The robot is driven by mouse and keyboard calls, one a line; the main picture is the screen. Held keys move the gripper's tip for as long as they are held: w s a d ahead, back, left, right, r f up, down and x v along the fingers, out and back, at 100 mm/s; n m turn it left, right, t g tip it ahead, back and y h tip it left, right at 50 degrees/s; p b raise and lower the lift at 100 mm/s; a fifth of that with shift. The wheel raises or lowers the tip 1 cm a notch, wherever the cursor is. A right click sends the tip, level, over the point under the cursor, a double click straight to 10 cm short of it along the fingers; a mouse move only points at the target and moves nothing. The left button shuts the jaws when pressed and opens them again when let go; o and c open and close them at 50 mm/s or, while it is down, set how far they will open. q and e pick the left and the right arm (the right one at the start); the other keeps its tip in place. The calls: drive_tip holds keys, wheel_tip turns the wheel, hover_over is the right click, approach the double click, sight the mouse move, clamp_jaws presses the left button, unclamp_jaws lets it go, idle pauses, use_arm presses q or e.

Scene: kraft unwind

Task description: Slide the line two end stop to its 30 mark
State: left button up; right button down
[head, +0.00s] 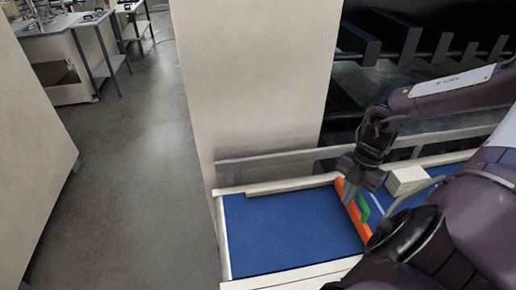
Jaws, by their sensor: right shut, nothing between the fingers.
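An orange bar with a green piece on its right side, which looks like the end stop (352,213), stands across the blue belt surface (285,232). My right gripper (349,197) points down at the bar's upper part and is shut. Its fingertips are at or just above the orange bar; I cannot tell whether they touch it. The lower end of the bar is close to my dark arm. No scale marks or 30 mark can be read in this view. My left gripper is not in view.
A pale block (406,180) sits on the line right of the gripper. A pale rail (290,185) edges the belt at the back, and a tall beige panel (255,90) stands behind. The belt left of the bar is clear. Grey floor (140,180) lies left.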

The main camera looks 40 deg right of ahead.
drive_tip(key=shift+w+a+p, duration=0.3)
drive_tip(key=shift+w+a, duration=0.15)
drive_tip(key=shift+a, duration=0.35)
drive_tip(key=a+p+v, duration=0.2)
drive_tip(key=v, duration=0.6)
drive_tip(key=shift+r, duration=0.65)
